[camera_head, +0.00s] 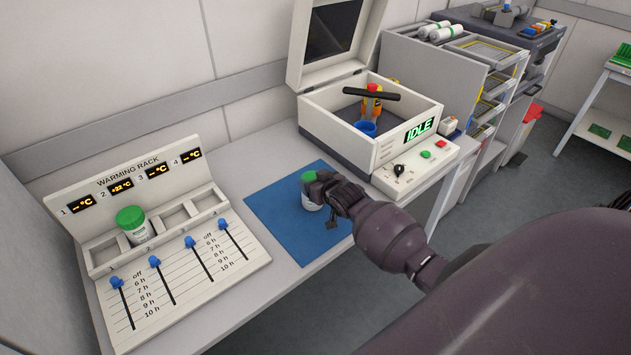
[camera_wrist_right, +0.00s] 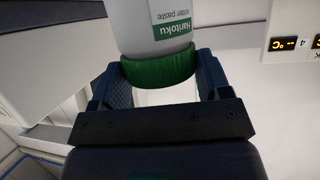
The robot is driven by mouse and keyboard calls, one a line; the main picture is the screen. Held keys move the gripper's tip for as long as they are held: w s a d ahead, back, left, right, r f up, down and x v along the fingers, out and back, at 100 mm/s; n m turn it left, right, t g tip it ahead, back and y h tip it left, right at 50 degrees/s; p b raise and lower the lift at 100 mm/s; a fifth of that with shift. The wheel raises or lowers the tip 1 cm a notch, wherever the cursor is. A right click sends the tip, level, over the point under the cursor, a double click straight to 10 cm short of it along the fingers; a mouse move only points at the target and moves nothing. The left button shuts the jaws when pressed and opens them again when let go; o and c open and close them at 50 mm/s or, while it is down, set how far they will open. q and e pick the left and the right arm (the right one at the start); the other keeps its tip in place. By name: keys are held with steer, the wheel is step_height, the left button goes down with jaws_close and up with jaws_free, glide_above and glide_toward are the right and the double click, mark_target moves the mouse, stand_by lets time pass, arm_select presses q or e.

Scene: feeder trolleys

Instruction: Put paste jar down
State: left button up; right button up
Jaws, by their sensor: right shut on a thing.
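My right gripper (camera_head: 316,190) is shut on a white paste jar with a green lid (camera_head: 308,188), over the blue mat (camera_head: 272,210). I cannot tell whether the jar touches the mat. In the right wrist view the jar (camera_wrist_right: 153,30) sits between the two fingers (camera_wrist_right: 160,92), its green lid nearest the palm and its label reading "Haritoku solder paste". A second green-lidded jar (camera_head: 137,228) stands in slot 2 of the warming rack (camera_head: 200,285). My left gripper is out of view.
Right of the mat is an open-lidded machine (camera_head: 330,128) showing "IDLE", with an orange bottle (camera_head: 372,101) and a blue cup (camera_head: 365,128) inside. A shelf unit (camera_head: 430,65) stands behind it. The mat's left part is clear.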

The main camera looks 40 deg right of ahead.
steer(key=o, duration=1.7)
steer(key=shift+c, duration=0.2)
